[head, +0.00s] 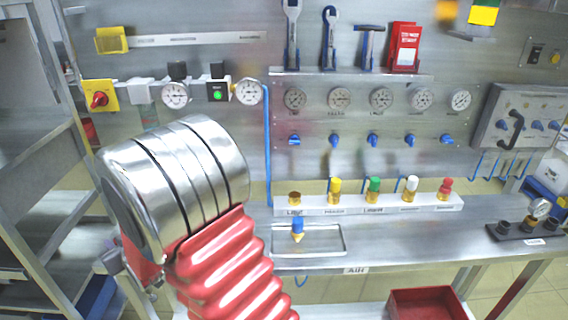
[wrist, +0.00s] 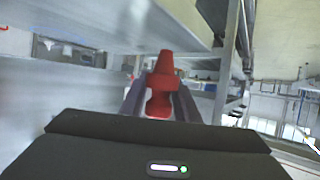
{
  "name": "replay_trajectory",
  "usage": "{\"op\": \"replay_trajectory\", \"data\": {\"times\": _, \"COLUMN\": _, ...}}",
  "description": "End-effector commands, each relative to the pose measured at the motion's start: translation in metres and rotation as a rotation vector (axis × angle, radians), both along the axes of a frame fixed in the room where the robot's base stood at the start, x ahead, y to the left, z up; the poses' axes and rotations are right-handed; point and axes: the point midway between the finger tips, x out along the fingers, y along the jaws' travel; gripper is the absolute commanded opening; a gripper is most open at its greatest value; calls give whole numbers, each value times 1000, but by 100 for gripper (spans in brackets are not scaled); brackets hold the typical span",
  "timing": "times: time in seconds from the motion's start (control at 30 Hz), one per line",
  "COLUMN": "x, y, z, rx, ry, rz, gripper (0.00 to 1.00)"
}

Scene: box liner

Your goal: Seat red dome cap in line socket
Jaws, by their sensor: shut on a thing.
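In the wrist view my gripper (wrist: 160,98) is shut on a red cap (wrist: 160,83) with a narrow top and a wider skirt. Its lower end is partly hidden between the dark fingers. In the head view my arm fills the left foreground, and my gripper and the held cap do not show. A white socket rail (head: 370,208) stands on the steel bench. Its leftmost brass socket (head: 294,198) looks uncapped. The other sockets carry yellow, green, white and red tops; the red top (head: 445,188) is at the right end.
A shallow metal tray (head: 335,239) on the bench holds a blue-topped brass piece (head: 297,229). A blue pipe (head: 268,150) runs down left of the rail. A dark gauge stand (head: 525,230) is at the right. A red bin (head: 427,302) is below the bench.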

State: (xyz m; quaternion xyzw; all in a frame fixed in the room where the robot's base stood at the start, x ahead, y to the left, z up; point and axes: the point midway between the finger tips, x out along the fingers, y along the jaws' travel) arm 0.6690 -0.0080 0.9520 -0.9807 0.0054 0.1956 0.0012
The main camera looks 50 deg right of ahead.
Motion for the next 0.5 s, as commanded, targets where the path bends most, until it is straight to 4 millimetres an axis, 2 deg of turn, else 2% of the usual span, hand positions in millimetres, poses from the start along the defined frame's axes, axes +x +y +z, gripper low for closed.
{"op": "replay_trajectory", "data": {"times": 0.13, "x": 0, "y": 3, "z": 0, "rx": 0, "ry": 0, "rz": 6, "gripper": 7}}
{"op": "replay_trajectory", "data": {"times": 0.27, "x": 2, "y": -4, "z": 4, "rx": 0, "ry": -2, "rz": 2, "gripper": 7}}
{"op": "replay_trajectory", "data": {"times": 0.37, "x": 5, "y": -22, "z": 10, "rx": 0, "ry": -3, "rz": -9, "gripper": 7}}
{"op": "replay_trajectory", "data": {"times": 0.5, "x": 9, "y": -61, "z": 21, "rx": -2, "ry": -3, "rz": -31, "gripper": 7}}
